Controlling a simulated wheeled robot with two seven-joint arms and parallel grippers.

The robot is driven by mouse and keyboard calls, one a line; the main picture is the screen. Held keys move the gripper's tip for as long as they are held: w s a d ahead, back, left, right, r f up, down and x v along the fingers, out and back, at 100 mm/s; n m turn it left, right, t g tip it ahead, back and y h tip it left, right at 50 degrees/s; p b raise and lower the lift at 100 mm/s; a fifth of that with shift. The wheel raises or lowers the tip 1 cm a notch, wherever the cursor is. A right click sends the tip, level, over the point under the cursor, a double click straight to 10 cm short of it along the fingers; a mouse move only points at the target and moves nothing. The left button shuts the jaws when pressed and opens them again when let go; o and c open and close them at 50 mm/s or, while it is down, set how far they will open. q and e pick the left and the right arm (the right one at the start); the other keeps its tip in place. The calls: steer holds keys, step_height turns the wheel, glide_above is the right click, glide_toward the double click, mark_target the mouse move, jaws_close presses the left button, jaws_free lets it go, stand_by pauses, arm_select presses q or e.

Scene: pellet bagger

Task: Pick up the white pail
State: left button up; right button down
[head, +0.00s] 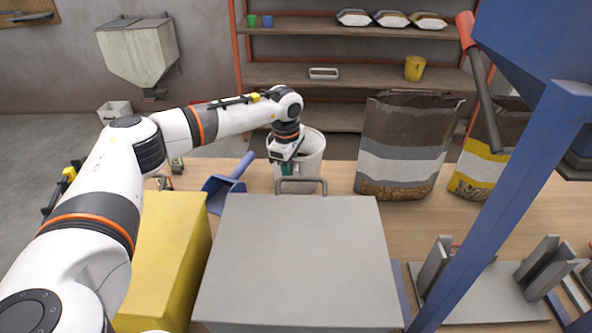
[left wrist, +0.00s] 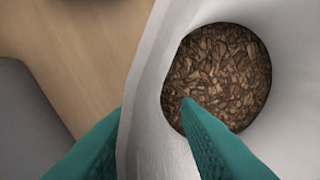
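The white pail (head: 312,150) stands upright on the wooden table behind the large grey box. In the left wrist view, its pale wall (left wrist: 150,60) and brown chips (left wrist: 218,75) at its bottom show. My left gripper (head: 287,169) points down at the pail's near left rim. In the left wrist view, its two teal fingers (left wrist: 153,106) are apart, one outside the pail wall and one over the inside, with the wall between them. I see no clear grip on the wall. My right gripper is not in view.
The grey box (head: 295,260) and a yellow box (head: 165,255) fill the near side. A blue scoop (head: 228,185) lies left of the pail. A striped bag (head: 405,145) stands to its right. A blue post (head: 500,200) crosses the right side.

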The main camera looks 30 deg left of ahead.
arm_select(q)
steer(key=shift+f, duration=0.2)
jaws_close()
steer(key=shift+r, duration=0.2)
